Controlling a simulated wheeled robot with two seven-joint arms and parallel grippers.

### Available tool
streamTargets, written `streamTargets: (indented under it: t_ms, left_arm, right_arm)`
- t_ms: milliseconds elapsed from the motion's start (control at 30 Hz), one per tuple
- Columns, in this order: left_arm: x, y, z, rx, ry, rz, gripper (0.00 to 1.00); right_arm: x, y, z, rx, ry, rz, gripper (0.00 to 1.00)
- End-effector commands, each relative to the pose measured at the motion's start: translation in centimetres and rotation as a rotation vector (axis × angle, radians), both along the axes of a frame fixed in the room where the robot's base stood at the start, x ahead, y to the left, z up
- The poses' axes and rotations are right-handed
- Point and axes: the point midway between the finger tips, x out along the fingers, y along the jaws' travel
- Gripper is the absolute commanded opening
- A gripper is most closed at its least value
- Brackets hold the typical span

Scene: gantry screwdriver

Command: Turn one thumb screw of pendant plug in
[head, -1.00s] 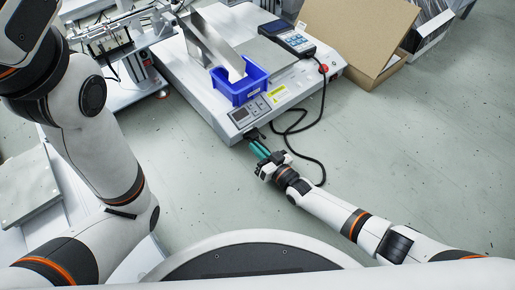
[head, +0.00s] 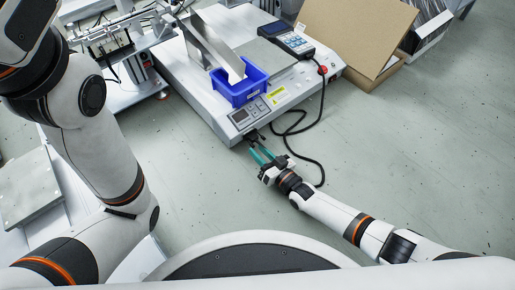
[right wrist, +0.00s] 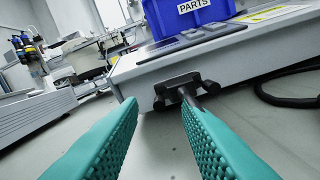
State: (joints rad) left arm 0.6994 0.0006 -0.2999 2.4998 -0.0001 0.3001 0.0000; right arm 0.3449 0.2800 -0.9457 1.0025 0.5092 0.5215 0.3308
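The black pendant plug (right wrist: 180,88) sits at the front face of the white machine (right wrist: 240,62), with a dark thumb screw showing on each side. The left screw (right wrist: 159,103) and the right screw (right wrist: 210,87) stick out toward me. The plug is small and dark in the head view (head: 255,136). My right gripper (right wrist: 158,108) is open and empty, its teal fingers pointing at the plug, short of it. The gripper also shows in the head view (head: 262,156). My left gripper is out of view; only its arm shows.
A blue parts bin (head: 238,88) with metal pieces stands on the machine. The pendant (head: 286,40) lies on top at the back. A black cable (head: 318,120) loops down to the floor right of the plug. Cardboard boxes (head: 355,35) stand at the back right. The floor in front is clear.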

Motion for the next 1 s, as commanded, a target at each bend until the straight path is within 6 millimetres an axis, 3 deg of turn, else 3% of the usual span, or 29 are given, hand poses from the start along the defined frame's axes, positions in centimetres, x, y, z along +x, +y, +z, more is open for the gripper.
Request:
streamTargets:
  t_ms: [33, 200, 500, 1000]
  left_arm:
    - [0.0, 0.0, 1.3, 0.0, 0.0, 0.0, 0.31]
    - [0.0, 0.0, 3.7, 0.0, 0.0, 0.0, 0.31]
    - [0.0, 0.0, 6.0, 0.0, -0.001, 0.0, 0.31]
    - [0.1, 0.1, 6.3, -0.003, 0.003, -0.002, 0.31]
  right_arm:
    - [-0.8, -0.6, 0.5, -0.003, 0.004, 0.0, 0.31]
    - [-3.9, -2.8, 0.6, -0.002, 0.006, 0.0, 0.31]
    - [-7.9, -5.7, 0.3, 0.0, 0.005, -0.001, 0.31]
    - [-8.6, -6.2, 0.2, 0.002, 0.001, 0.0, 0.31]
